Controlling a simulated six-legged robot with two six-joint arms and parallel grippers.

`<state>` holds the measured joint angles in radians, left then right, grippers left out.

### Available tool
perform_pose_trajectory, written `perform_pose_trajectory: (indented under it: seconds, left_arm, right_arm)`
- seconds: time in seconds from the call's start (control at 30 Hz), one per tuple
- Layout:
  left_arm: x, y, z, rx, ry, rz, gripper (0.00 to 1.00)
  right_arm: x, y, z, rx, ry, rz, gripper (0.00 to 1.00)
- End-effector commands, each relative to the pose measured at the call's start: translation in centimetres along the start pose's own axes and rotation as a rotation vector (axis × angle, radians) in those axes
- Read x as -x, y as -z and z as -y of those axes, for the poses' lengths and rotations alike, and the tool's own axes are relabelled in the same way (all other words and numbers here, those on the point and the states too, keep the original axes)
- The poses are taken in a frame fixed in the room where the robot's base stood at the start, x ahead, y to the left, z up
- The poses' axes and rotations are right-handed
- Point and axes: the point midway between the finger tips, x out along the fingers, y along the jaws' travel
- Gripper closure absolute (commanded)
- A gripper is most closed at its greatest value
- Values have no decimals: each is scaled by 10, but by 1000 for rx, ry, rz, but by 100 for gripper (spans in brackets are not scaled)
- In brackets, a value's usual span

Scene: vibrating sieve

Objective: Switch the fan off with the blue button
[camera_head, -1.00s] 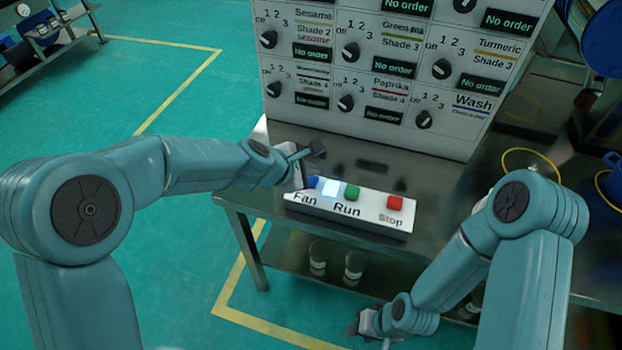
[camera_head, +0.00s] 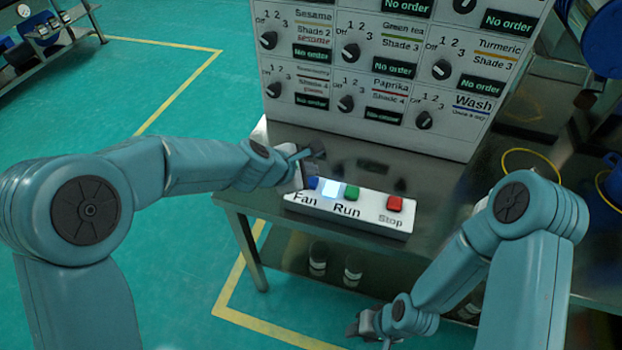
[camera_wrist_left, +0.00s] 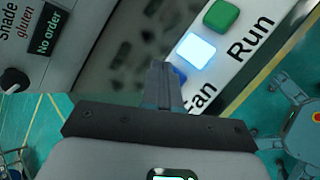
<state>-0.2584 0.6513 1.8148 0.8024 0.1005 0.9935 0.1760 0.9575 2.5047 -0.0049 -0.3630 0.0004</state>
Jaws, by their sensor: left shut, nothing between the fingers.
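The blue button (camera_head: 313,183) sits at the left end of a white button box, above the word Fan. In the left wrist view the blue button (camera_wrist_left: 179,75) is mostly hidden behind the fingers. My left gripper (camera_head: 307,178) is shut and empty, with its fingertips at the blue button; I cannot tell whether they touch it. In the left wrist view the shut fingers of the left gripper (camera_wrist_left: 160,75) point at the box's Fan end. A lit white square (camera_head: 331,188) glows right of the blue button. My right gripper (camera_head: 368,325) hangs low, its fingers unclear.
The white box (camera_head: 370,217) also carries a green button (camera_head: 351,193) and a red button (camera_head: 395,203) marked Stop. It stands near the front edge of a metal table (camera_head: 450,200). A panel of knobs (camera_head: 400,75) rises behind. Jars (camera_head: 353,270) stand on the shelf below.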

Motion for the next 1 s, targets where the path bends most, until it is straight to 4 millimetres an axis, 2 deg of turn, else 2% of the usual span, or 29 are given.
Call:
perform_pose_trajectory:
  seconds: [1.0]
  left_arm:
    - [-6,4,4,0,0,0,100]
  right_arm:
    - [-8,0,-3,0,0,0,57]
